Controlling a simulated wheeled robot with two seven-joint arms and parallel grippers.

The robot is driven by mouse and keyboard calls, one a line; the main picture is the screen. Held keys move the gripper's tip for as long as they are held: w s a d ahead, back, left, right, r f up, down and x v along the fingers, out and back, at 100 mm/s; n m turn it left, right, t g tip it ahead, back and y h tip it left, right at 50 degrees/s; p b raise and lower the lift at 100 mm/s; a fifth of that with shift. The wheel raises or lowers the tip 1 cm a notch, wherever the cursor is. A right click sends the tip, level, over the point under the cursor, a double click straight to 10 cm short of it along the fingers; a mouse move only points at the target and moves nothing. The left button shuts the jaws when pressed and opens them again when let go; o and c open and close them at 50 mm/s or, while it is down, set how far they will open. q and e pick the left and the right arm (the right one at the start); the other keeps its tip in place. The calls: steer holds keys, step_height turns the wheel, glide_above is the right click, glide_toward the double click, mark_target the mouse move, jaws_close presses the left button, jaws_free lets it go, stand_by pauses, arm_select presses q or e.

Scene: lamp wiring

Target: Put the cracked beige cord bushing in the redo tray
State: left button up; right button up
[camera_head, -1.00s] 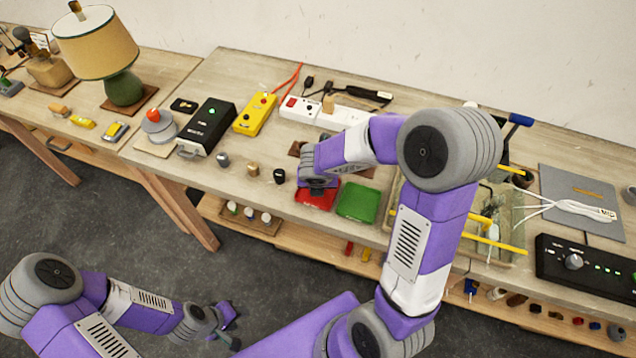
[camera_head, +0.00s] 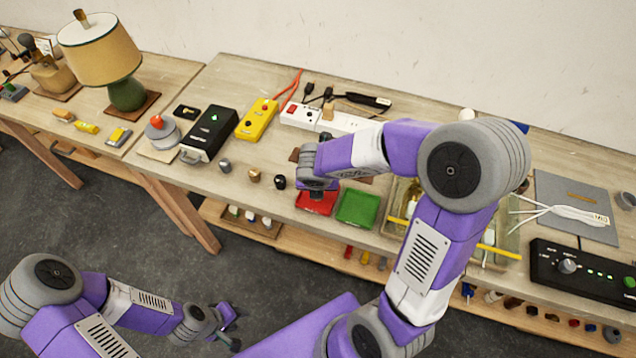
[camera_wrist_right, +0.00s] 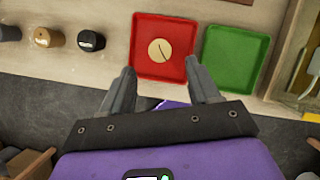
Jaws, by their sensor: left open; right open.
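The beige cord bushing (camera_wrist_right: 159,50) shows in the right wrist view as a round disc with a dark crack line. It lies flat inside the red tray (camera_wrist_right: 148,20), near its middle. The red tray also shows in the head view (camera_head: 318,207), where the bushing is hidden by my right gripper. My right gripper (camera_wrist_right: 160,69) is open and empty, its fingers apart above the near part of the tray, with the bushing beyond and between the tips. My left gripper (camera_head: 225,322) is open and empty, low over the floor, away from the bench.
A green tray (camera_head: 357,206) sits right of the red one and looks empty. A grey, a tan and a black bushing (camera_head: 279,182) stand in a row to the left. A black box (camera_head: 209,132) and power strips lie behind. A clear bin is on the right.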

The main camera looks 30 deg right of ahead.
steer(key=p+v, duration=0.2)
steer(key=v, duration=0.4)
arm_select(q)
step_height(320, 180, up, 2)
steer(key=shift+r, duration=0.15)
arm_select(e)
steer(key=s+a+f+m+g+y, duration=0.1)
steer(key=s+a+f+m, duration=0.3)
steer(key=f+m, duration=0.5)
steer(key=s+a+f+m+g+y, duration=0.1)
steer(key=s+a+f+m+y, duration=0.2)
steer(key=f+m, duration=0.6)
steer(key=s+a+f+m+g+y, duration=0.1)
steer(key=s+a+f+m, duration=0.3)
steer(key=f+m, duration=0.5)
steer(key=a+m+y, duration=0.1)
steer(key=a+m, duration=0.1)
steer(key=m, duration=0.3)
steer(key=shift+s+f+m+y, duration=0.3)
steer(key=shift+f, duration=0.1)
steer(key=shift+a, duration=0.15)
arm_select(q)
steer(key=shift+f+b, duration=0.65)
steer(key=shift+b, duration=0.15)
arm_select(e)
steer(key=shift+f, duration=0.65)
